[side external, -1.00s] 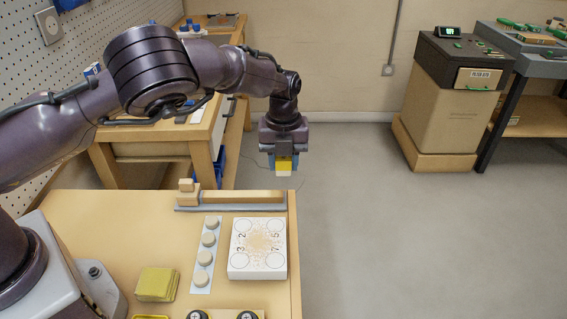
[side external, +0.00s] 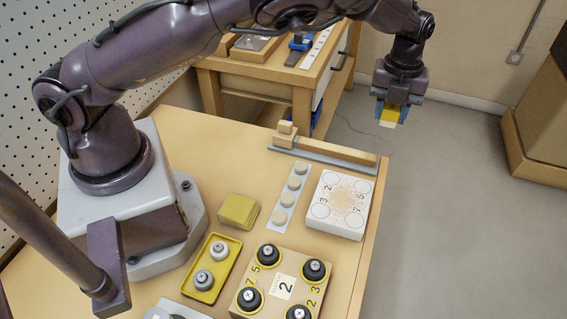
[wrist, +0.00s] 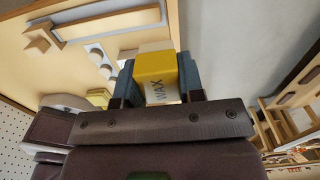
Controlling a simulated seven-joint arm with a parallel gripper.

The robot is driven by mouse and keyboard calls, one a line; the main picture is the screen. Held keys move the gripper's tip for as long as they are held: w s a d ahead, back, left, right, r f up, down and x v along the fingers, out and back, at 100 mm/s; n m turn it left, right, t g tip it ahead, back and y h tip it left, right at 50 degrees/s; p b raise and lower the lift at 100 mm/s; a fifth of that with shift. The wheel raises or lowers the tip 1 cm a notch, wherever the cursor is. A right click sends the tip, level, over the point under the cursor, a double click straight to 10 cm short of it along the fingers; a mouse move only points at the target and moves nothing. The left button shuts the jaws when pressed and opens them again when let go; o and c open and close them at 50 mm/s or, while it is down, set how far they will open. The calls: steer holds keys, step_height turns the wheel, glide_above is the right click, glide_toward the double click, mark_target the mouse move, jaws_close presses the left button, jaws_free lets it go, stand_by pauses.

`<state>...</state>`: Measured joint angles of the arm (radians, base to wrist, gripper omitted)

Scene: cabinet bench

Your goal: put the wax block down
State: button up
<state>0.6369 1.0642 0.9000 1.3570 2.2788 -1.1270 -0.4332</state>
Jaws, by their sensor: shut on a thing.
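The wax block (wrist: 155,75) is yellow with a pale end and a label reading "WAX". My gripper (side external: 391,114) is shut on it, with a blue-grey finger on each side. In the side view the wax block (side external: 388,121) points downward from the fingers, pale end lowest. It is held in the air at the far right end of the bench, near or past the bench edge; its exact height is hard to tell. In the wrist view my gripper (wrist: 160,85) has the block between its fingers, with the bench behind at left and the floor at right.
The bench (side external: 200,150) carries a wooden bar on a grey rail (side external: 325,150), a white numbered block (side external: 340,205), a strip of pale discs (side external: 290,198), a yellow pad (side external: 239,211), a yellow tray (side external: 211,268) and a knobbed box (side external: 285,284). Bare bench lies left of the rail.

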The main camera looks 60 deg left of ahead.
steer(key=s+a+n, duration=0.3)
steer(key=s+n, duration=0.1)
steer(key=s, duration=0.2)
steer(key=n, duration=0.9)
glide_toward(262, 176)
steer(key=shift+d+f, duration=0.1)
steer(key=shift+f, duration=3.25)
steer(key=shift+f, duration=0.15)
steer(key=o, duration=0.8)
